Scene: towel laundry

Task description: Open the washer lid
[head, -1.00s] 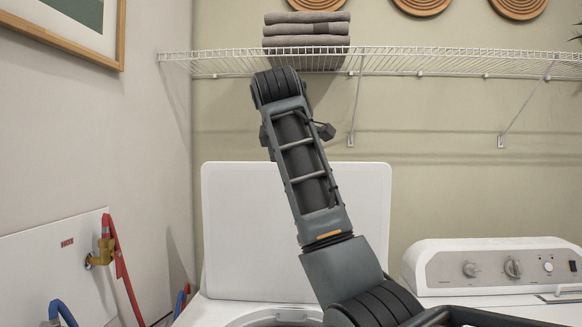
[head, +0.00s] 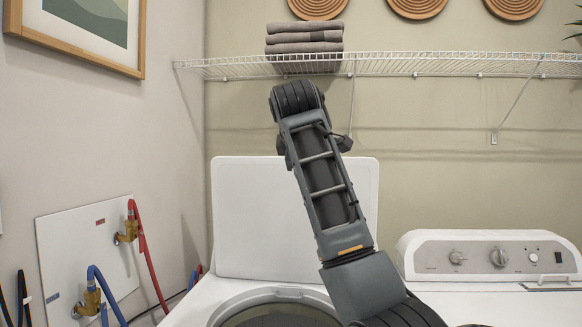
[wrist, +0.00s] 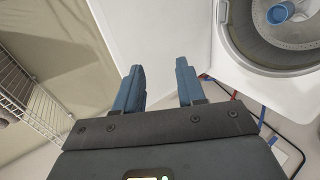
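The white washer lid (head: 245,215) stands upright at the back of the washer (head: 200,305), open. Below it the round drum opening (head: 285,312) is uncovered. In the wrist view the lid (wrist: 150,30) is the white panel beyond the fingers, and the drum (wrist: 245,35) with a blue-capped centre shows at the upper right. My gripper (wrist: 159,88) has its two blue-grey fingers apart with nothing between them. I cannot tell its exact distance from the lid. In the head view the gripper is hidden, and my arm covers part of the lid's right side.
A second appliance with a control panel (head: 490,258) stands to the right. A wire shelf (head: 400,66) with folded grey towels (head: 303,48) hangs above. Red and blue hoses (head: 148,260) run from a wall plate (head: 65,240) at left.

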